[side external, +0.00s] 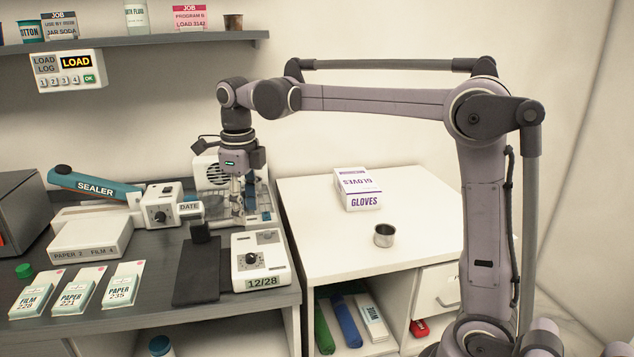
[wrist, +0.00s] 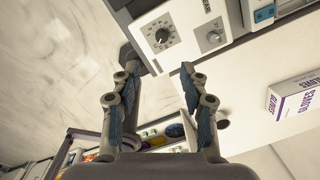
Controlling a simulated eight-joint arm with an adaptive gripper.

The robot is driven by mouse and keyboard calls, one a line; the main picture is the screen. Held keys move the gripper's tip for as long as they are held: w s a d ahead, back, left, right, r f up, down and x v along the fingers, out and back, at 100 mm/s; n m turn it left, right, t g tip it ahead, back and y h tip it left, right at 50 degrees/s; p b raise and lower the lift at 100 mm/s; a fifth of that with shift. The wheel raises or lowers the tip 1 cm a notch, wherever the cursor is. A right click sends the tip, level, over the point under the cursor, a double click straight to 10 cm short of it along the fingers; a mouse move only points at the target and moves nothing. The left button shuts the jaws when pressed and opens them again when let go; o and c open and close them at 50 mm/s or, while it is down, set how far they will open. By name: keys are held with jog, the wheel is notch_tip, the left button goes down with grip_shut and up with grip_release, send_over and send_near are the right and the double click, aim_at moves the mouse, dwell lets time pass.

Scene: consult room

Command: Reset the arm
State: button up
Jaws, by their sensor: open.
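My arm reaches left across the white cabinet, and my gripper (side external: 238,203) hangs pointing down over the dark counter, in front of a white machine with a round grille (side external: 213,172). In the wrist view my gripper (wrist: 157,80) has its two blue-padded fingers spread apart, with nothing between them. A white dial box (wrist: 190,35) lies beyond the fingertips there. Whether the fingers touch anything is hard to tell in the side view.
A 12/28 dial unit (side external: 262,262), a black pad (side external: 197,272), a blue sealer (side external: 95,187) and several paper and film packs crowd the counter. On the white cabinet (side external: 318,235) stand a gloves box (side external: 357,189) and a metal cup (side external: 384,236), with free room around them.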

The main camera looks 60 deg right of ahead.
jog(key=s+f+n+t, duration=0.2)
jog(key=s+n, duration=0.3)
jog(key=n, duration=0.6)
jog(key=s+a+f+n+t, duration=0.1)
jog(key=s+f+n, duration=0.3)
jog(key=n, duration=0.7)
jog(key=s+f+n+t, duration=0.3)
jog(key=s+n, duration=0.4)
jog(key=n, duration=0.3)
jog(key=shift+s+a+n+t, duration=0.25)
jog(key=shift+s+n+t, duration=0.1)
jog(key=shift+n+t, duration=0.05)
